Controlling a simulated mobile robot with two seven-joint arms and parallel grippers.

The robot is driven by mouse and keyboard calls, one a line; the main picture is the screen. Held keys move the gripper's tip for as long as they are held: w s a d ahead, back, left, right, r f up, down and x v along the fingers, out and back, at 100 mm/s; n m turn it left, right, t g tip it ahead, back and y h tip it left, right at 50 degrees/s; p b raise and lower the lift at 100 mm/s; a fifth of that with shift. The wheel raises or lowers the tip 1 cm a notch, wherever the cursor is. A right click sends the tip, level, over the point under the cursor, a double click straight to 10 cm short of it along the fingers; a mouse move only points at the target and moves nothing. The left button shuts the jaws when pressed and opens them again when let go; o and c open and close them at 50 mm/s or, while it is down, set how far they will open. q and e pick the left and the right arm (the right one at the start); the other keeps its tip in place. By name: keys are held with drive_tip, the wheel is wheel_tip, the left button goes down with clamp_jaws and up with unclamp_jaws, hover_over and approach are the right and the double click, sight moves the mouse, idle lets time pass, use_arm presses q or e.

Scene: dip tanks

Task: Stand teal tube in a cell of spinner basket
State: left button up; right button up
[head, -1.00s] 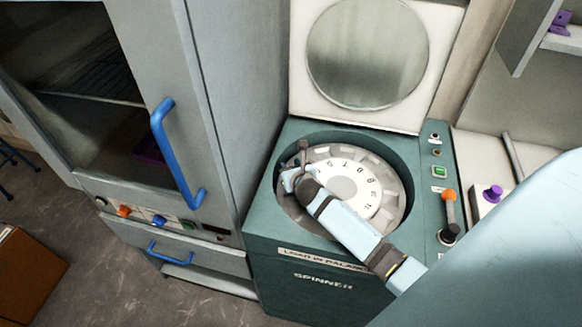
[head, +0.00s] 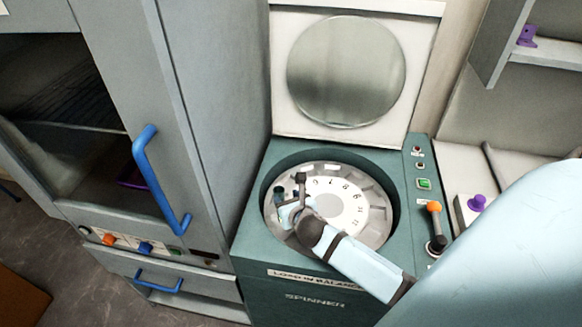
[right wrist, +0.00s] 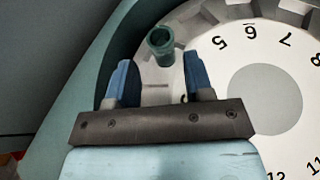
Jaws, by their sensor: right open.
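The teal tube (right wrist: 160,42) stands in the outer ring of the spinner basket, its open end up and slightly tilted in the right wrist view. It looks seated in a cell, but its lower end is hidden. In the head view it is a small dark teal shape (head: 279,193) at the basket's left. The spinner basket (head: 342,210) is a pale numbered disc with cells around its rim. My right gripper (right wrist: 160,78) is open and empty, its blue fingers apart and just short of the tube. My left gripper is not in view.
The spinner's round lid (head: 346,72) stands open behind the basket. The teal bowl wall (right wrist: 100,60) rises close to my right gripper. An orange-knobbed lever (head: 434,222) is on the spinner's right panel. A grey cabinet with a blue handle (head: 160,180) stands at the left.

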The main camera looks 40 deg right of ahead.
drive_tip(key=shift+v, duration=1.4)
